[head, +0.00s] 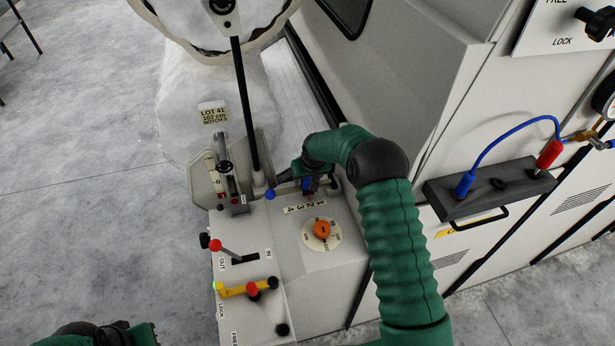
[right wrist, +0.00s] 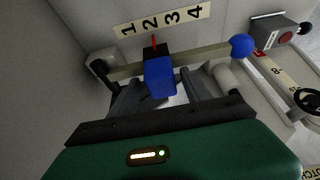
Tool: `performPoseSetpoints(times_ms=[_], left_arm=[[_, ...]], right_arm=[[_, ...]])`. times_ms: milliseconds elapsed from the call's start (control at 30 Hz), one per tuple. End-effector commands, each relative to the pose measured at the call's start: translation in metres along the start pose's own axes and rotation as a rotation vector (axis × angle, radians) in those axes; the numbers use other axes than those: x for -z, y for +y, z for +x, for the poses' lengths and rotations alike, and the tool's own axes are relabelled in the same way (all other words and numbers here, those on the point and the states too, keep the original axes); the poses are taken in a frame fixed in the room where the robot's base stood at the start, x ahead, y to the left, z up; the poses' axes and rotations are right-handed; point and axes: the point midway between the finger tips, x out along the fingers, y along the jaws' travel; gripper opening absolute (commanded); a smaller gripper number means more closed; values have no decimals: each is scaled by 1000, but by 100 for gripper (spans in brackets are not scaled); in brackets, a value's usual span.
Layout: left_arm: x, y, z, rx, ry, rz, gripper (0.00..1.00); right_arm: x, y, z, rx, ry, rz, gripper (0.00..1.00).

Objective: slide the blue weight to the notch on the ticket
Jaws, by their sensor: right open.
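The blue weight (right wrist: 160,77) sits on a pale bar (right wrist: 208,55) beside a number strip (right wrist: 163,18) marked 1 to 4. Its red pointer (right wrist: 154,41) stands just below the 2. My right gripper (right wrist: 163,92) is open, with one finger on each side of the weight; I cannot tell whether either touches it. In the head view the right gripper (head: 309,184) is at the bar and partly hides the weight. The ticket (head: 213,113) reads LOT 41, 102 cm, NOTCH and a digit too small to read surely. My left gripper's fingers are out of view.
The bar ends in a blue ball (right wrist: 242,45). On the machine's panel are an orange dial (head: 322,229), a red-knobbed lever (head: 216,245) and a yellow handle (head: 245,289). A black post (head: 243,110) stands left of the gripper. A dark socket block (head: 490,193) juts out at right.

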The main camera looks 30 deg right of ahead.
Motion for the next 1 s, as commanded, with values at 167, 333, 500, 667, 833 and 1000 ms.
performPoseSetpoints(times_ms=[167,333,500,667,833,1000], left_arm=[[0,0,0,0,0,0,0],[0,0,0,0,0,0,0],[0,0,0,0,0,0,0],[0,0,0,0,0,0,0],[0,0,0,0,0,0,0],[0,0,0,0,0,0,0]], right_arm=[[0,0,0,0,0,0,47],[0,0,0,0,-1,0,25],[0,0,0,0,-1,0,3],[0,0,0,0,-1,0,0],[0,0,0,0,-1,0,0],[0,0,-1,0,-1,0,0]])
